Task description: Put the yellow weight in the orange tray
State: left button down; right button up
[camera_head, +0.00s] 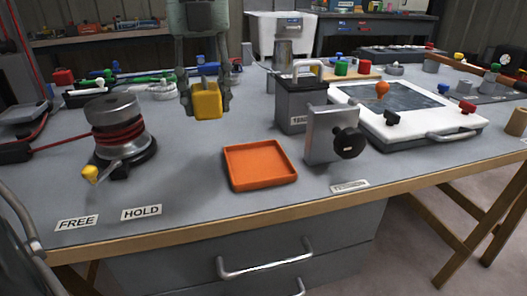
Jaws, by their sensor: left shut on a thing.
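The yellow weight (207,104) is a small yellow block held in my left gripper (205,98), whose fingers are shut on its sides. It hangs above the grey bench, behind and a little left of the orange tray in the picture. The orange tray (260,183) is a shallow square tray near the bench's front edge; it looks empty. My right gripper is not in view.
A winch drum with red rope (118,128) stands left of the tray. A grey clamp plate with a black knob (333,136) and a dark box with a handle (300,103) stand close on the right. Bare bench lies around the tray's left side.

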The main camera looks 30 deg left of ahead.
pick_arm(q)
jog(key=w+d+f, duration=0.2)
jog(key=d, duration=0.2)
send_over(258, 167)
notch_tip(258, 167, down, 3)
jog(key=shift+r, duration=0.15)
notch_tip(258, 167, down, 4)
jog(key=shift+f, duration=0.1)
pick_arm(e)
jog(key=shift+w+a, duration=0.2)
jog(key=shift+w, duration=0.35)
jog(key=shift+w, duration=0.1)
pick_arm(q)
jog(key=c, duration=0.9)
grip_release()
jog(key=shift+f, duration=0.1)
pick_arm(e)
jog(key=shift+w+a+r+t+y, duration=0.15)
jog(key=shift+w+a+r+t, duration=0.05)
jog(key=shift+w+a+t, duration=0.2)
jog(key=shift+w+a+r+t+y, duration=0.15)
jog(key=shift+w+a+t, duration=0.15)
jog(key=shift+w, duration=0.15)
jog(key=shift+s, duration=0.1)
